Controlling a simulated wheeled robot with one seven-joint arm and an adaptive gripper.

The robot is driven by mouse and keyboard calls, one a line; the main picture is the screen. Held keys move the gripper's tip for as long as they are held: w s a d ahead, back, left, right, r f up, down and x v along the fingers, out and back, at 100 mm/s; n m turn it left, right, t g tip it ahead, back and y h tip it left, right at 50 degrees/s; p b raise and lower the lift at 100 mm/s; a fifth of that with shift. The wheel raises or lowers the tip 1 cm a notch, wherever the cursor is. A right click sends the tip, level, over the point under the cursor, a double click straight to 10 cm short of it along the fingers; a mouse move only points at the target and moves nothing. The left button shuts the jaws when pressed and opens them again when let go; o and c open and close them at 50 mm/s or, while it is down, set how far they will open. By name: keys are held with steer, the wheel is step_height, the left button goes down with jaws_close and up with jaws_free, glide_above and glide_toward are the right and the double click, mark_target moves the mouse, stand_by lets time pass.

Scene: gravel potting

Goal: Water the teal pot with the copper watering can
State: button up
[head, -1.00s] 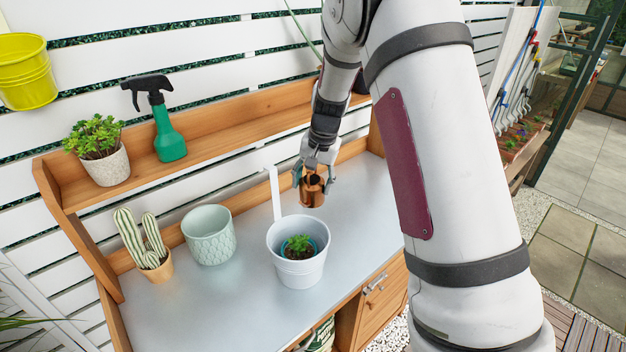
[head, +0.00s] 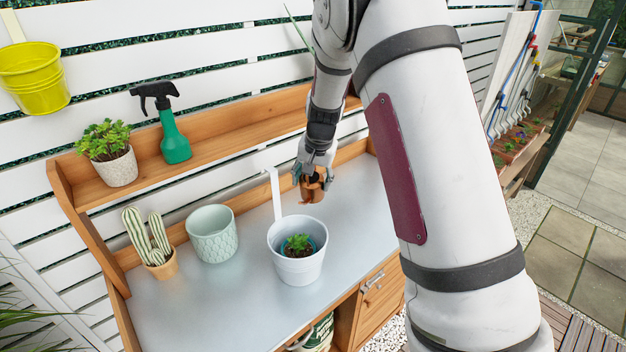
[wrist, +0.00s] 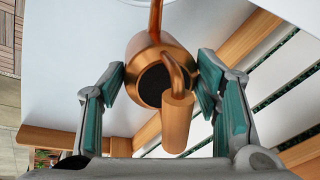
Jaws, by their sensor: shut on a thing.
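The copper watering can (head: 313,190) is held by my gripper (head: 311,178) above the bench, behind and a little right of the white bucket. In the wrist view, the can (wrist: 177,120) sits between the teal-padded fingers of my gripper (wrist: 160,66), which are shut on it. Its dark round opening faces the camera. The teal pot (head: 283,254) stands inside the white bucket (head: 297,268). Only its rim shows, around dark soil and a small green plant (head: 297,243). The can is apart from the bucket.
A pale green textured pot (head: 213,240) and a potted cactus (head: 150,245) stand left of the bucket on the grey bench (head: 215,305). A white upright strip (head: 275,193) rises behind the bucket. The shelf holds a leafy plant (head: 112,160) and a green spray bottle (head: 173,140).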

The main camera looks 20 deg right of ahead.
steer(key=shift+s+a+r+t+h+p, duration=0.1)
steer(key=shift+r+t+h+p, duration=0.4)
steer(key=shift+p, duration=0.3)
steer(key=shift+s+a+r+t+h+p, duration=0.1)
steer(key=shift+r+t+h+p, duration=0.2)
steer(key=shift+r+t+p, duration=0.4)
steer(key=shift+s+a+r+t+h+p, duration=0.15)
steer(key=shift+r+t+h+p, duration=0.2)
steer(key=shift+p, duration=0.45)
steer(key=shift+c, duration=0.2)
steer(key=shift+r+h, duration=0.15)
steer(key=shift+h, duration=0.1)
steer(key=shift+t, duration=0.25)
steer(key=f+b, duration=0.1)
steer(key=w+g+y+b, duration=0.1)
steer(key=b, duration=0.1)
steer(key=shift+d+f+g, duration=0.3)
steer(key=shift+f, duration=0.05)
step_height(320, 180, down, 2)
steer(key=g+y+b, duration=0.2)
steer(key=b, duration=0.2)
steer(key=shift+w+d+g, duration=0.1)
steer(key=shift+w+g, duration=0.05)
steer(key=shift+g, duration=0.15)
steer(key=shift+f+g+y+b, duration=0.25)
steer(key=shift+g+y+b, duration=0.15)
steer(key=shift+b, duration=0.1)
steer(key=shift+s+r, duration=0.15)
steer(key=shift+s, duration=0.1)
